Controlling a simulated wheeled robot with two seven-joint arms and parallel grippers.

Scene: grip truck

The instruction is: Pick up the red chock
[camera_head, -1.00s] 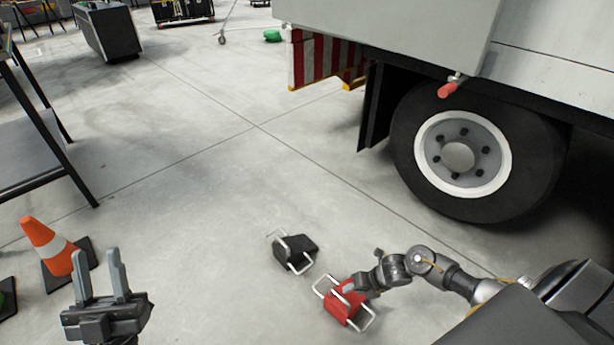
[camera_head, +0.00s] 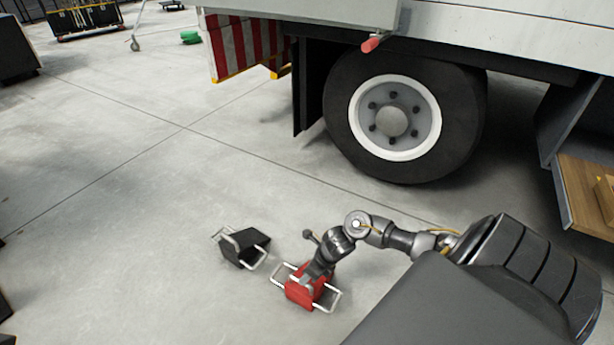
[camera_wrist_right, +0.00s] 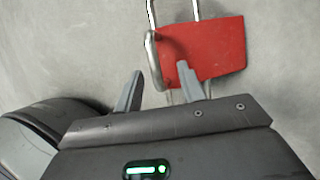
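The red chock (camera_head: 298,292) sits on the concrete floor with pale metal handles at both ends. My right gripper (camera_head: 306,279) is over it from above. In the right wrist view the red chock (camera_wrist_right: 215,50) lies just beyond my fingertips. There my right gripper (camera_wrist_right: 158,84) has its two fingers spread apart, with a bar of the metal handle (camera_wrist_right: 152,60) showing in the gap between them. I cannot tell whether a finger touches the handle or the chock. My left gripper is out of view.
A black chock (camera_head: 244,249) with similar handles stands just left of the red one. The truck's wheel (camera_head: 405,115) is behind, under the truck body (camera_head: 500,30). A red knob-like part (camera_head: 371,43) hangs from the body's lower edge.

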